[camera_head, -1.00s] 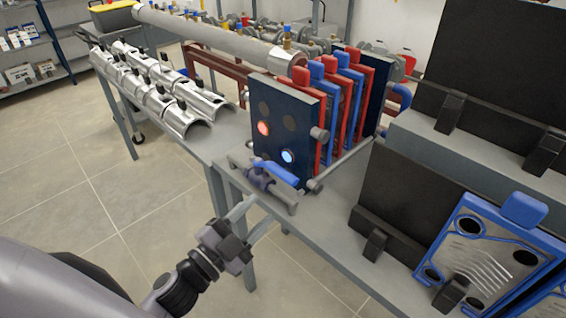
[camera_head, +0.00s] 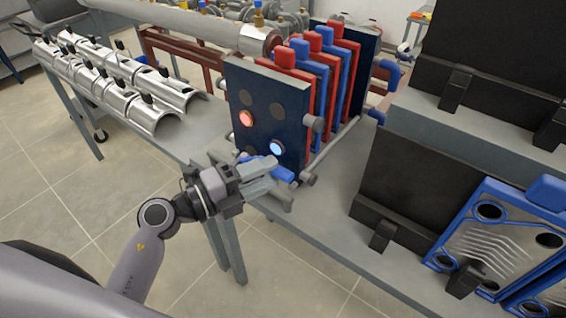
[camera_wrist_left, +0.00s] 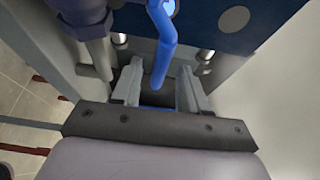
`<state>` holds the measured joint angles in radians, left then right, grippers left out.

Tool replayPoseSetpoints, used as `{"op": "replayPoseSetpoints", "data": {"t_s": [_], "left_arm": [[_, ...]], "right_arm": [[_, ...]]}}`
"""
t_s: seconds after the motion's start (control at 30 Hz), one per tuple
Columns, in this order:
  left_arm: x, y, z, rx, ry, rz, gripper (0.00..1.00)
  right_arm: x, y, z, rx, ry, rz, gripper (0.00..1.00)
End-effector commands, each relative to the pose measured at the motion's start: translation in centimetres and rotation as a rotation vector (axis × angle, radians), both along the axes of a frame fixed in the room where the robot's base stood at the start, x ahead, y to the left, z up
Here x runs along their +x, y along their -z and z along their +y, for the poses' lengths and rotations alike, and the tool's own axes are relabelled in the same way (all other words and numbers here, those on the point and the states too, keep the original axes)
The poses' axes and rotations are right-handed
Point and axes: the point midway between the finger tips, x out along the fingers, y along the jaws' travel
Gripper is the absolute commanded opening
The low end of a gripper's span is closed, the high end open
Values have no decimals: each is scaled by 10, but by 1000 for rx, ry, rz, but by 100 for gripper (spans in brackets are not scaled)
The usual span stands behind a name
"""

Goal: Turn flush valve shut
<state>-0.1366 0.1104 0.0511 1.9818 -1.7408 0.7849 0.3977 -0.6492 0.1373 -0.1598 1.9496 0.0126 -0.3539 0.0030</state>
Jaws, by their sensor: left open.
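The flush valve's blue lever (camera_head: 284,174) shows at the foot of the plate exchanger's dark blue front plate (camera_head: 262,100), partly hidden behind my left gripper. In the left wrist view the blue lever (camera_wrist_left: 165,45) runs from the top down to between the fingers. My left gripper (camera_head: 272,171) is open at the valve, with its fingers (camera_wrist_left: 160,75) on either side of the lever's lower end. I cannot tell whether a finger touches it. The valve body is mostly hidden. My right gripper is not in view.
Red and blue plates (camera_head: 318,75) stand behind the front plate, which has a red and a pale blue lit disc. Silver half-shells (camera_head: 120,85) lie on the bench to the left. Black panels (camera_head: 415,180) and blue-edged plates (camera_head: 500,240) stand to the right.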

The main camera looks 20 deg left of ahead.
Motion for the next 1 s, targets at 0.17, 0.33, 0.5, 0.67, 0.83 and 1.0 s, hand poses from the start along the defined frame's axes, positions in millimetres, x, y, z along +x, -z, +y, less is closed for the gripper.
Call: {"op": "replayPoseSetpoints", "data": {"t_s": [0.17,0.33,0.5,0.67,0.83,1.0], "left_arm": [[21,-1,-20,-5,1,-1,44],[32,-1,-30,-4,0,-1,44],[35,0,-33,-2,0,1,44],[35,0,-32,-3,0,0,40],[34,0,-32,-3,0,0,0],[34,0,-32,-2,3,1,0]], "right_arm": [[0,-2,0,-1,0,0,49],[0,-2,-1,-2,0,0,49],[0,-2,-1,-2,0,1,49],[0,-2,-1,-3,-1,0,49],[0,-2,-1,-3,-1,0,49],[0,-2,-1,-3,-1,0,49]]}}
